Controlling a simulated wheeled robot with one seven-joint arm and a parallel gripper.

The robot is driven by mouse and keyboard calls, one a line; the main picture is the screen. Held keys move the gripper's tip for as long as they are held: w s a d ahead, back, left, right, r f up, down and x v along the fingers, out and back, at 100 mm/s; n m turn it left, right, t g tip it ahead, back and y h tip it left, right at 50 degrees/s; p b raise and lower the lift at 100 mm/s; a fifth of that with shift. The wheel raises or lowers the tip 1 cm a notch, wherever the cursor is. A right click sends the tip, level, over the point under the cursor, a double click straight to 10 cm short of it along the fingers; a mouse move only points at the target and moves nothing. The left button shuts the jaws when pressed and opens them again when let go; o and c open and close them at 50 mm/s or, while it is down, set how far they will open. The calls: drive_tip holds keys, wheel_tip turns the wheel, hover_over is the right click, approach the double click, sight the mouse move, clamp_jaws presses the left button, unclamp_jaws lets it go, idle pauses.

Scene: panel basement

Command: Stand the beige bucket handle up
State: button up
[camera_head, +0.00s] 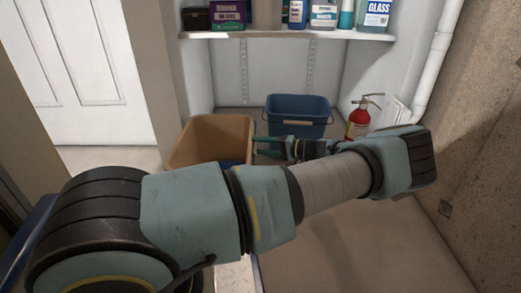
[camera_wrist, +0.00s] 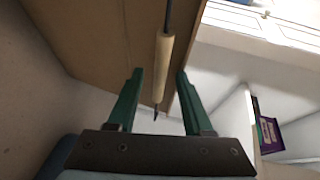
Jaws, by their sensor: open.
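The beige bucket (camera_head: 183,148) stands on the floor left of centre in the head view, partly hidden by my arm. Its tan wall (camera_wrist: 95,35) fills the upper middle of the wrist view. The bucket's handle, a pale cylindrical grip (camera_wrist: 163,62) on a dark wire, shows in front of that wall. My gripper (camera_wrist: 158,75) is open, its two green fingers on either side of the lower part of the grip in the picture. I cannot tell whether they touch it. In the head view my gripper (camera_head: 263,144) is beside the bucket's right side, with the handle hidden.
A blue bucket (camera_head: 298,104) stands just behind my gripper, its own handle down across its front. A red fire extinguisher (camera_head: 358,121) stands to its right by the wall. A shelf (camera_head: 285,35) with bottles and boxes is above. The floor at front right is clear.

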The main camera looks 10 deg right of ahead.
drive_tip(key=shift+w+a, duration=0.1)
drive_tip(key=shift+a, duration=0.05)
drive_tip(key=shift+c, duration=0.3)
clamp_jaws()
idle(1.1)
